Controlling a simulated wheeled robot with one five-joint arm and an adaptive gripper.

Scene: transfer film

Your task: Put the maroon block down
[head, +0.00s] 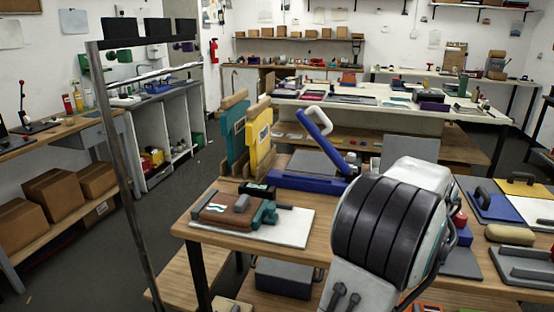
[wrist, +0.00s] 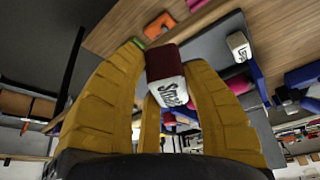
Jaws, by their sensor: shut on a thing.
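The maroon block (wrist: 163,62) shows in the wrist view between the tips of my gripper's yellow fingers. A white face with dark lettering points toward the camera. My gripper (wrist: 166,70) is shut on the block. A wooden surface (wrist: 125,25) lies beyond the block at the top of the wrist view; I cannot tell whether the block touches it. In the head view my arm covers part of the workbench (head: 300,240), and neither my gripper nor the block can be made out there.
On the bench are a white board (head: 290,228) with a brown and teal tool, a blue press with a raised handle (head: 318,125), and teal (head: 232,140) and yellow (head: 260,140) upright frames. A blue and yellow board (head: 520,190) and a tan rounded object (head: 510,234) stand at the right.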

